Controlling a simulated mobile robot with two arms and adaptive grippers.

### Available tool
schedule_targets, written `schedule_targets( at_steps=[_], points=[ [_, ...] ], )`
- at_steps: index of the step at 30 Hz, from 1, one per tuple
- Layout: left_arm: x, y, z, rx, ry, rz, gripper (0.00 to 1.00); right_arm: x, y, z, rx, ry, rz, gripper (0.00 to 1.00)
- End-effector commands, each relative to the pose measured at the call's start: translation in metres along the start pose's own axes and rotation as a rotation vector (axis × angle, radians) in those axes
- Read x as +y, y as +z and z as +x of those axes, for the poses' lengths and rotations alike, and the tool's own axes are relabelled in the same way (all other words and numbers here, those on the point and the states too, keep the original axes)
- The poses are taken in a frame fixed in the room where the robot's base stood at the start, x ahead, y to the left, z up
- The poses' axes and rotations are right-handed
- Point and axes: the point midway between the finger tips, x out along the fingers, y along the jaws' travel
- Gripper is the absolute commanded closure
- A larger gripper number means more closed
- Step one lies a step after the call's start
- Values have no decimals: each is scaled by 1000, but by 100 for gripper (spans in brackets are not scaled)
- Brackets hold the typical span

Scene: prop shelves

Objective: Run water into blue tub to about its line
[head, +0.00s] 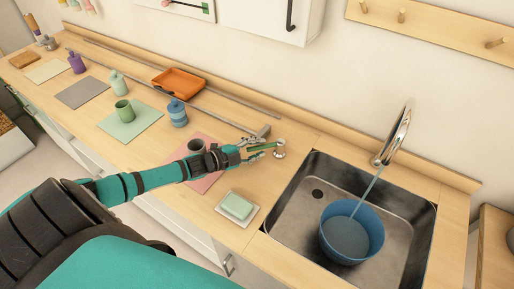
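The blue tub (329,243) stands upright in the sink (290,213). A thin stream of water (367,193) runs from the chrome faucet (397,137) into it. Grey-blue water (346,238) covers the inside below the rim; I cannot make out a fill line. My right gripper is not in view.
A soap-like block on a dish (237,208) sits near the sink's front left corner. Cups, bottles and coloured mats line the counter leftward, with an orange tray (179,83) at the back. A peg rail (432,30) hangs above the faucet.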

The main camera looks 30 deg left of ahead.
Motion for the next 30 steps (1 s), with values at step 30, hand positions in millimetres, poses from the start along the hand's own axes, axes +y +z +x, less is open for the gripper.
schedule_targets(
  at_steps=[30],
  points=[
    [-82, -51, -21, 1, 0, 1, 62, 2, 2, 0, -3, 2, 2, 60]
  ],
)
